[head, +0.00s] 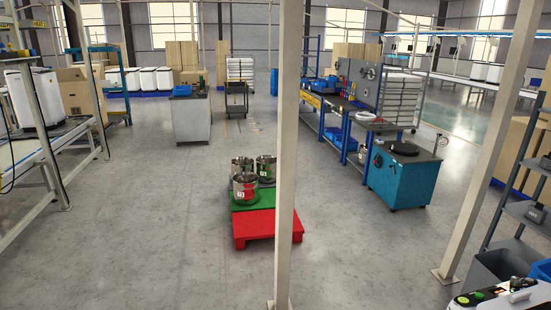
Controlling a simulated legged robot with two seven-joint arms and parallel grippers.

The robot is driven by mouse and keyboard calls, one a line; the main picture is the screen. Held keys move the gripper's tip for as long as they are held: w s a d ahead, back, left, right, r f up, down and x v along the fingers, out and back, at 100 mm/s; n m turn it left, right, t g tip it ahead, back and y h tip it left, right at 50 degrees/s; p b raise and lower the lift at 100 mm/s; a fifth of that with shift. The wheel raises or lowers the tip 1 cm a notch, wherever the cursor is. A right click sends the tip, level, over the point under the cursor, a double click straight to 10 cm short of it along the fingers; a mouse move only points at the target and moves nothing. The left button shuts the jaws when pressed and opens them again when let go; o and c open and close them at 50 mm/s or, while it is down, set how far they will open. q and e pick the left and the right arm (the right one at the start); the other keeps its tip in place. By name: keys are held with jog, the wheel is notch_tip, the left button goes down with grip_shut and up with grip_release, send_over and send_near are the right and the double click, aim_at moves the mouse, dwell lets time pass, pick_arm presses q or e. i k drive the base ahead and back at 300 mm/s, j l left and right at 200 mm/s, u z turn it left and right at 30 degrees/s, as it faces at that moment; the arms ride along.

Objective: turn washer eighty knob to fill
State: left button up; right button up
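No knob labelled eighty or fill can be made out. White box-shaped units that look like washers stand on the line at the left, the nearest one (32,98) beside a cardboard box. More white units (146,80) stand in a row at the back left. A pale panel (497,298) with small dark, green and red parts is cut off at the lower right corner; I cannot tell what it belongs to. Neither of my grippers is in view.
A pale post (285,180) rises in front of me, and another leans at the right (478,170). A blue cabinet (402,178) stands right of centre. Floor at left centre is clear.

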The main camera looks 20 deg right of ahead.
aim_at(515, 281)
jog(key=i+l+z, duration=0.2)
jog(key=i+z, duration=0.2)
jog(key=i, duration=0.15)
jog(key=i+z, duration=0.4)
jog(key=i, duration=0.15)
jog(key=i+j+z, duration=0.2)
jog(key=i+z, duration=0.2)
jog(key=i, duration=0.15)
jog(key=i+j+z, duration=0.35)
jog(key=i, duration=0.2)
jog(key=i+l+z, duration=0.15)
jog(key=i+z, duration=0.8)
jog(key=i+j+z, duration=0.3)
jog(key=i+z, duration=0.2)
jog(key=i+j+z, duration=0.45)
jog(key=k+l, duration=0.05)
jog(key=l, duration=0.05)
